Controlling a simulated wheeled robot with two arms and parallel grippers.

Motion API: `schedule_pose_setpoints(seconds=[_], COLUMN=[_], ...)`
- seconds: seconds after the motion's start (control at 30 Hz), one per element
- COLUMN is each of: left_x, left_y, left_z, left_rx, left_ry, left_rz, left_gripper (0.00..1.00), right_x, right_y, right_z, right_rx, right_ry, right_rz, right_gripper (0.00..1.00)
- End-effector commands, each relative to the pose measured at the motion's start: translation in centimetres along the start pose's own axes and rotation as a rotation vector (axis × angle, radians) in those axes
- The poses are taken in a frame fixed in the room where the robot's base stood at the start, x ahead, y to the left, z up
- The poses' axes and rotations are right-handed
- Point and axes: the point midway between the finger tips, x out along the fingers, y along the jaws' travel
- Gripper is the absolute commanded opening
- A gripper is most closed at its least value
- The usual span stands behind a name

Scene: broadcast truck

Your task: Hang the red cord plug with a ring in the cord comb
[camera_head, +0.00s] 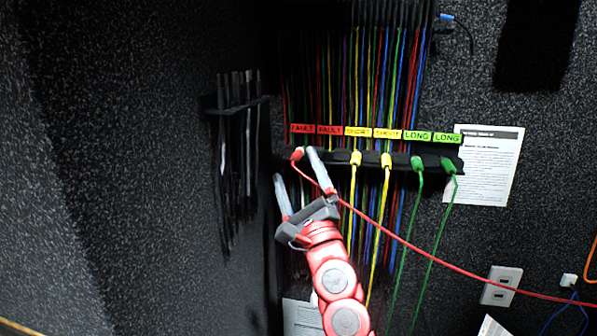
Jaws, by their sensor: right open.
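The cord comb (434,162) is a dark bar on the back wall below red, yellow and green labels. A red plug (297,153) is at the comb's left end, under the first red FAULT label. Its red cord (420,249) runs down to the right, passing by my right gripper. I cannot make out a ring on the plug. My right gripper (295,164) is open, its pale fingers pointing up at the comb's left end. The plug is near the fingertips, close to the right finger. This finger partly covers the comb under the second FAULT label. My left gripper is not in view.
Yellow plugs (386,160) and green plugs (417,163) hang in the comb to the right. Many coloured cords hang behind it. A dark rack with hanging black leads (240,106) is on the left. A printed sheet (488,160) and a wall socket (501,286) are at right.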

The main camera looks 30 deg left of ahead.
Motion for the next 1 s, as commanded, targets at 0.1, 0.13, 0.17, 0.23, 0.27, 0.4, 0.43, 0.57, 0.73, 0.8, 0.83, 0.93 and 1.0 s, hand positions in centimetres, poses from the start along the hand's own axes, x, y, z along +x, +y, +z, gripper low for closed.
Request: schedule_pose_setpoints(seconds=[0.1, 0.13, 0.17, 0.23, 0.27, 0.4, 0.43, 0.57, 0.73, 0.8, 0.83, 0.93, 1.0], left_x=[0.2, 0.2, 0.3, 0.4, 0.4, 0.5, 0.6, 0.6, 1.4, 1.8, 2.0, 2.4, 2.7], left_y=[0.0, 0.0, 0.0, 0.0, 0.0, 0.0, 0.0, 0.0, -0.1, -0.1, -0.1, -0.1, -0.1], left_z=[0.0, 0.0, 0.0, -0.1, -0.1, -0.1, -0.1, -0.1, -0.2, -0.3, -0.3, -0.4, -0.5], left_rx=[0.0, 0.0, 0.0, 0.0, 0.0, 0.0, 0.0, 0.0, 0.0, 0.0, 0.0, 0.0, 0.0], left_ry=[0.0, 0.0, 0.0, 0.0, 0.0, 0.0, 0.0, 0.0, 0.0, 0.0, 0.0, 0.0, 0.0], left_rz=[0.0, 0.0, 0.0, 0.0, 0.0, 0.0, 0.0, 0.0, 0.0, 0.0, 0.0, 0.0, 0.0], left_gripper=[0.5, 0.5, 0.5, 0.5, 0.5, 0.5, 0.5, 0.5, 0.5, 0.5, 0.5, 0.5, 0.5], right_x=[-0.3, -0.4, -0.5, -0.6, -0.7, -1.0, -1.0, -1.1, -1.8, -2.4, -2.6, -3.4, -3.9], right_y=[-0.1, -0.1, -0.1, -0.1, 0.0, -0.1, -0.1, -0.1, -0.3, -0.3, -0.4, -0.2, -0.3], right_z=[0.2, 0.2, 0.3, 0.4, 0.4, 0.6, 0.7, 0.7, 1.8, 2.3, 2.5, 3.3, 3.7], right_rx=[0.001, 0.002, 0.002, 0.002, 0.002, 0.002, 0.001, 0.0, 0.006, 0.006, 0.004, 0.005, 0.004], right_ry=[0.003, 0.004, 0.004, 0.005, 0.006, 0.007, 0.007, 0.007, 0.006, 0.008, 0.009, 0.008, 0.009], right_rz=[-0.002, -0.002, -0.002, -0.002, -0.001, -0.001, 0.0, -0.001, -0.004, -0.005, -0.005, -0.003, -0.005], right_gripper=[1.0, 1.0, 1.0, 1.0, 1.0, 1.0, 1.0, 1.0, 1.0, 1.0, 1.0, 1.0, 1.0])
